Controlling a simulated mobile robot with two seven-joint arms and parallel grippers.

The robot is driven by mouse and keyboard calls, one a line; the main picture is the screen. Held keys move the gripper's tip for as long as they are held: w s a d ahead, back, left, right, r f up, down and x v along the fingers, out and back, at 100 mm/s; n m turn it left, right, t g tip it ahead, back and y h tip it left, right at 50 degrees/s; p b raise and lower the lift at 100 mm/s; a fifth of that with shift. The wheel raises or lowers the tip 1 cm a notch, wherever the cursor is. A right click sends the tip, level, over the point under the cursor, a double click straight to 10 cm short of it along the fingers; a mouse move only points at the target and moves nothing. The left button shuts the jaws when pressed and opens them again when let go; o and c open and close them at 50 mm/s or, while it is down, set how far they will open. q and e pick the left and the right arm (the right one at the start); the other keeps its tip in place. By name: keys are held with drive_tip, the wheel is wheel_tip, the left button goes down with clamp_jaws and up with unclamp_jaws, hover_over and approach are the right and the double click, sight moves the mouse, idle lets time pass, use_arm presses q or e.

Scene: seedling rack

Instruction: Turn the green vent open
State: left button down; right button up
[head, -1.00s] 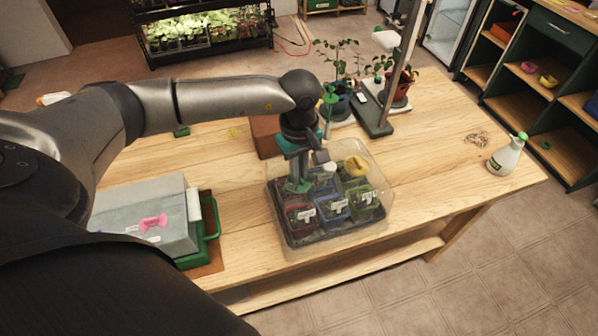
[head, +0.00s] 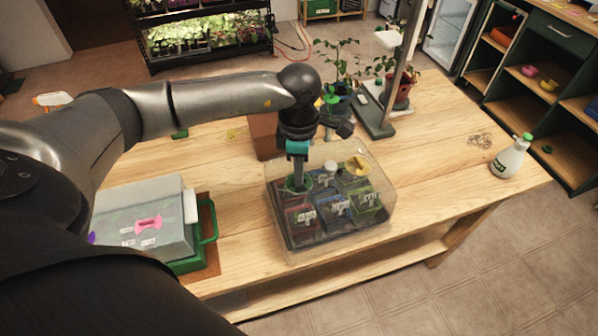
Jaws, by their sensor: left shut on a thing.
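The green vent (head: 296,186) sits at the back left of the clear lid over a seedling tray (head: 291,243). My left gripper (head: 298,180) reaches down on it from above and is shut on it. The fingers hide part of the vent, and I cannot tell exactly how far it is turned. My right gripper is not in view.
A grey-lidded green box (head: 150,225) stands on the left of the table. Potted plants (head: 340,98) and a stand (head: 376,120) are behind the tray. The wood between the tray and bottle is mostly clear.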

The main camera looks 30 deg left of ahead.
use_arm(q)
drive_tip(key=shift+n, duration=2.2)
drive_tip(key=c, duration=0.9)
unclamp_jaws()
drive_tip(key=shift+c, duration=0.2)
wheel_tip(320, 180, up, 15)
drive_tip(key=shift+r, duration=0.15)
